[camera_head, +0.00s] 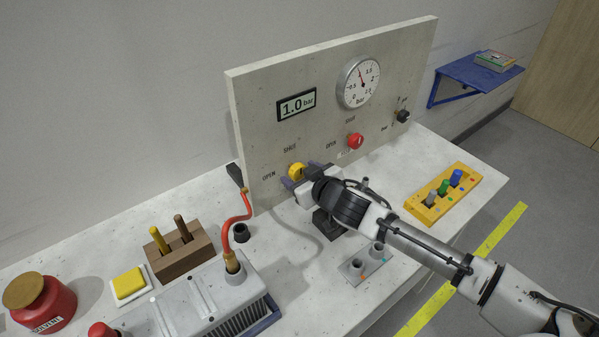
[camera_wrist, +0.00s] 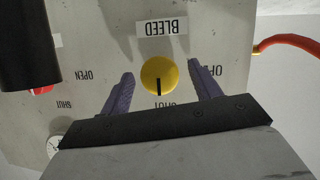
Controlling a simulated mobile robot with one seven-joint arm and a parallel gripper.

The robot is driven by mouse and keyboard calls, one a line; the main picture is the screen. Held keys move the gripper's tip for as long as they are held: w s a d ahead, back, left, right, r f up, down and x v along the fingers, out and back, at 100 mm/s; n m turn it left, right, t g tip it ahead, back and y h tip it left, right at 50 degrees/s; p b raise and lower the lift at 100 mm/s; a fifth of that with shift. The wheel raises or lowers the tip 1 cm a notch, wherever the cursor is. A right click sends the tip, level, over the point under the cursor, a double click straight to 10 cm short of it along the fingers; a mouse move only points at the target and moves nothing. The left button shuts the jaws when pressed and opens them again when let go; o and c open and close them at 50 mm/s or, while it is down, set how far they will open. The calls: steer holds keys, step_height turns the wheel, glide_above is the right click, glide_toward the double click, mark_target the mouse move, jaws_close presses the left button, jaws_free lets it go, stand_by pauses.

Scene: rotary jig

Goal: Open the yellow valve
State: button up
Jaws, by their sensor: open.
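The yellow valve (camera_head: 296,171) is a round knob on the grey upright panel (camera_head: 330,115). In the wrist view the yellow valve (camera_wrist: 159,76) carries a black pointer line toward the upside-down SHUT label, which is partly hidden by my gripper. A BLEED label is on its other side and OPEN labels are to the sides. My gripper (camera_head: 303,178) is at the panel in front of the knob. In the wrist view my gripper (camera_wrist: 162,82) is open, with one purple finger on each side of the knob and visible gaps between.
A red knob (camera_head: 355,141) is to the right on the panel, and a black one (camera_head: 402,116) farther right. A gauge (camera_head: 358,82) and a 1.0 bar display (camera_head: 296,104) are above. A red hose (camera_head: 236,222) rises left of my gripper. A yellow peg block (camera_head: 442,194) stands at right.

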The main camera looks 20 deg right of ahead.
steer(key=c, duration=1)
